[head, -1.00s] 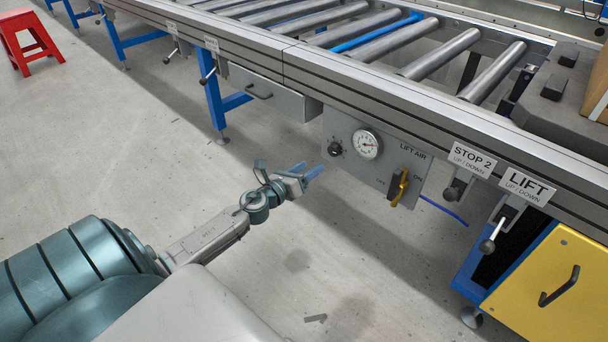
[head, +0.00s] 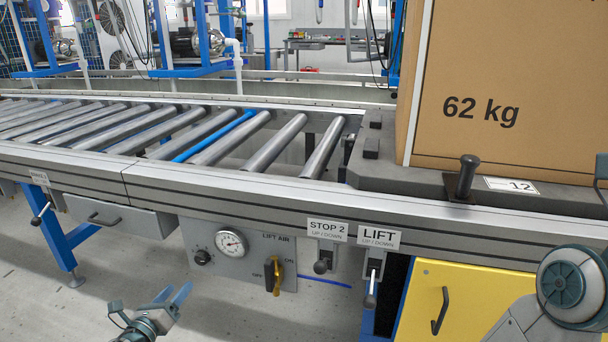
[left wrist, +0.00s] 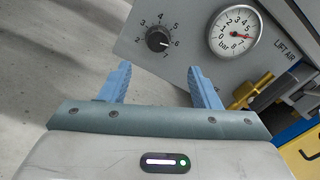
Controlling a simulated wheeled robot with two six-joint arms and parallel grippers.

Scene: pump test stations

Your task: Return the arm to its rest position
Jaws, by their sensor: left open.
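My left gripper (head: 176,294) shows at the lower left of the head view, with its blue fingers in front of the conveyor's lift air panel (head: 225,262). In the left wrist view its two blue fingers (left wrist: 160,85) stand apart with nothing between them. The panel, with a black knob (left wrist: 157,40), a round gauge (left wrist: 235,33) and a yellow valve handle (left wrist: 248,92), lies beyond the fingers. The fingers appear apart from the knob and the handle. Part of one of my arms (head: 568,290) shows at the lower right of the head view; no right gripper fingers show.
The roller conveyor (head: 150,190) crosses the view. A large box marked 62 kg (head: 500,90) stands on a dark plate at the right. STOP 2 (head: 326,230) and LIFT (head: 379,237) levers hang below the rail. A yellow cabinet (head: 465,295) is below.

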